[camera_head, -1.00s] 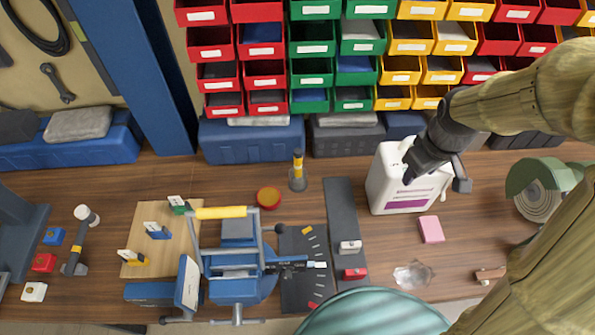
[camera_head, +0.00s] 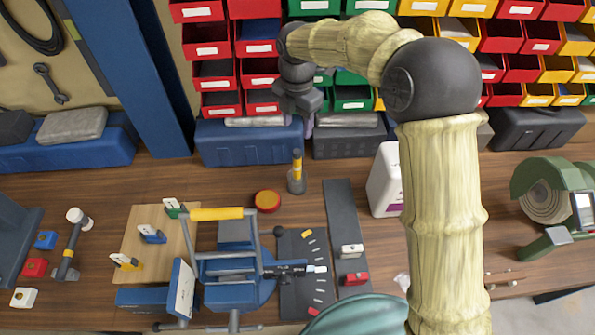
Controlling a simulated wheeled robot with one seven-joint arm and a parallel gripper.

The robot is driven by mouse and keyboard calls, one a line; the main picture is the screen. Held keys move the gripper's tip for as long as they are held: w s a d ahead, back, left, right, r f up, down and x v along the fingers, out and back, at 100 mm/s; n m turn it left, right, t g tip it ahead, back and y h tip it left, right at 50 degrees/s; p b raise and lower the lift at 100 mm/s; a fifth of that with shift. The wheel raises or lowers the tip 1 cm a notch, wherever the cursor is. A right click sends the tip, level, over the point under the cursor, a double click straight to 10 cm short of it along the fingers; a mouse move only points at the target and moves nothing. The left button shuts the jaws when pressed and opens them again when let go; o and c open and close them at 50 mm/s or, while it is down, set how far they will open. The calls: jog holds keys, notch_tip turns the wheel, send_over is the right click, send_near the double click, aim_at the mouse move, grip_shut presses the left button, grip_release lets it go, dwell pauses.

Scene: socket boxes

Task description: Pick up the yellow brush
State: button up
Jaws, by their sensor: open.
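The yellow brush (camera_head: 297,166) appears to be the slim upright thing with a yellow band and dark top, standing in a small grey holder (camera_head: 297,185) on the wooden bench. My gripper (camera_head: 304,118) is above and behind it in the picture, in front of the drawers and over the grey-topped boxes. It is apart from the brush and holds nothing that I can see. Its fingers are small and partly hidden by the dark wrist.
A red round tin (camera_head: 267,201) stands left of the holder. A blue vise (camera_head: 230,262) with a yellow-gripped bar (camera_head: 216,214) is at front left. A white jug (camera_head: 383,183) stands right, partly behind my arm. Blue (camera_head: 250,145) and dark boxes line the back.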

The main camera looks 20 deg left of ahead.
aim_at(298, 154)
jog(key=shift+f, duration=0.1)
notch_tip(298, 154, down, 12)
jog(key=p, duration=0.2)
jog(key=shift+w+p, duration=0.1)
jog(key=shift+p, duration=0.2)
jog(key=shift+w+a+f+p, duration=0.15)
jog(key=shift+f+p, duration=0.25)
jog(key=shift+f, duration=0.45)
jog(key=shift+w+a+f+p, duration=0.1)
jog(key=shift+f+p, duration=0.35)
jog(key=shift+f, duration=0.45)
jog(key=shift+w+a+f+p, duration=0.15)
jog(key=shift+f+p, duration=0.25)
jog(key=shift+f, duration=0.45)
jog(key=shift+d, duration=0.1)
grip_shut()
